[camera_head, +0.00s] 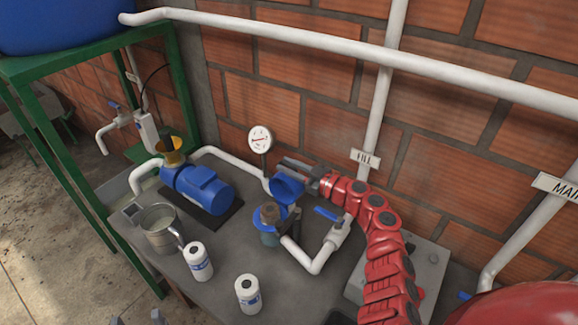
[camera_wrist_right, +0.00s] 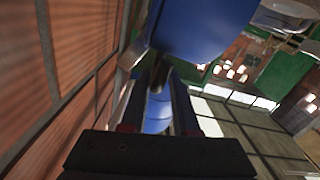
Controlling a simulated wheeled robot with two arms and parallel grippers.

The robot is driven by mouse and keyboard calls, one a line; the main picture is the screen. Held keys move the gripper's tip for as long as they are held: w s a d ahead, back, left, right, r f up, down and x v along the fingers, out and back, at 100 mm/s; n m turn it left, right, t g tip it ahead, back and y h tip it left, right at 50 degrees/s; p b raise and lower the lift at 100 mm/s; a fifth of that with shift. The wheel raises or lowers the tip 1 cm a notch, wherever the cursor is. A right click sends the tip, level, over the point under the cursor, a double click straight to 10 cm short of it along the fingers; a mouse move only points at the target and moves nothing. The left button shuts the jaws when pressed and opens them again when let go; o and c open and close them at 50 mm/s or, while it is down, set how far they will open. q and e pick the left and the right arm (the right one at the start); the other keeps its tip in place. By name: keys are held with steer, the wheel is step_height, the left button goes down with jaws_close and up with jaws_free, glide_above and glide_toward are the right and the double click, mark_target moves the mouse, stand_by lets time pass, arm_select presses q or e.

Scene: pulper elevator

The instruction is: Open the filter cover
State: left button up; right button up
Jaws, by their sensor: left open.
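The filter (camera_head: 270,238) stands on the bench with a blue rim and a brownish part showing inside its top. Its blue cover (camera_head: 287,187) is tilted up behind the body, leaving the top uncovered. My right gripper (camera_head: 292,165) is behind the cover, close to its upper edge; touching cannot be told. In the right wrist view the cover (camera_wrist_right: 205,25) fills the top, and the two fingers (camera_wrist_right: 160,95) are apart with blue visible between them. My left gripper (camera_head: 140,319) is open at the bottom edge, away from the filter, with only its fingertips showing.
The brick wall is close behind.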

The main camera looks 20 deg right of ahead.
steer(key=shift+o, duration=0.9)
steer(key=shift+f, duration=0.1)
steer(key=shift+s+d, duration=0.15)
steer(key=shift+s, duration=0.05)
steer(key=b+v, duration=0.3)
steer(key=v, duration=1.4)
